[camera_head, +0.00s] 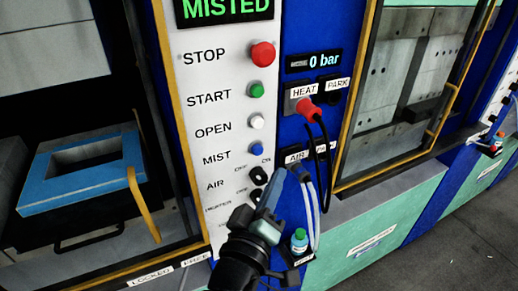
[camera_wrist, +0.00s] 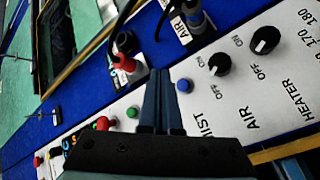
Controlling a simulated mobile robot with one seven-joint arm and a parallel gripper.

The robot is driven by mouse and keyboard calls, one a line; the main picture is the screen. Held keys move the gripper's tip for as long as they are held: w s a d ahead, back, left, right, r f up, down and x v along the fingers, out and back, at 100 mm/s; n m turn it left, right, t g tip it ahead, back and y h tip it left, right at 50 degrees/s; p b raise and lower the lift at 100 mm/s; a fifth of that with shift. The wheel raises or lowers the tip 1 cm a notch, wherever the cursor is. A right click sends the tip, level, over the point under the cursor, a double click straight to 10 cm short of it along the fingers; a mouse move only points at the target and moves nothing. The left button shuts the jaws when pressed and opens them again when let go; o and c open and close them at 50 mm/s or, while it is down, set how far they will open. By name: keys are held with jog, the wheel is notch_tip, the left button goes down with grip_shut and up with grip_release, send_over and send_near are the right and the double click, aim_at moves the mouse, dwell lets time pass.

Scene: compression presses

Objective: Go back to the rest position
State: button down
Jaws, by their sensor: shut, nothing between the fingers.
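My gripper (camera_head: 275,183) is in front of the press's white control panel (camera_head: 200,95) in the head view, near the AIR switch. In the wrist view my gripper (camera_wrist: 162,78) has its two fingers together, with nothing between them. They point past the blue MIST button (camera_wrist: 185,85) toward the blue panel. Whether the fingertips touch anything I cannot tell. My arm hides the lower part of the control panel in the head view.
A red plug (camera_head: 308,108) with a black cable sits at the HEAT socket. A small bottle (camera_head: 299,241) stands low beside my arm. The display (camera_head: 225,8) reads MISTED. Grey floor shows at right.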

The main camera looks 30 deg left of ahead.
dwell(0.6)
jog(key=w+d+r+m+t, duration=0.1)
jog(key=d+r+m+t, duration=0.3)
jog(key=r, duration=0.7)
jog(key=s+d+r+m+t+h+b, duration=0.1)
jog(key=s+d+r, duration=0.4)
jog(key=r, duration=0.7)
jog(key=s+d+r+m+t+h+b, duration=0.1)
jog(key=s+d+r+m+t, duration=0.2)
jog(key=r, duration=0.9)
jog(key=s+d+m, duration=0.3)
jog(key=shift+s+d+r+t, duration=0.15)
jog(key=shift+d+r+t, duration=0.05)
jog(key=shift+t, duration=0.2)
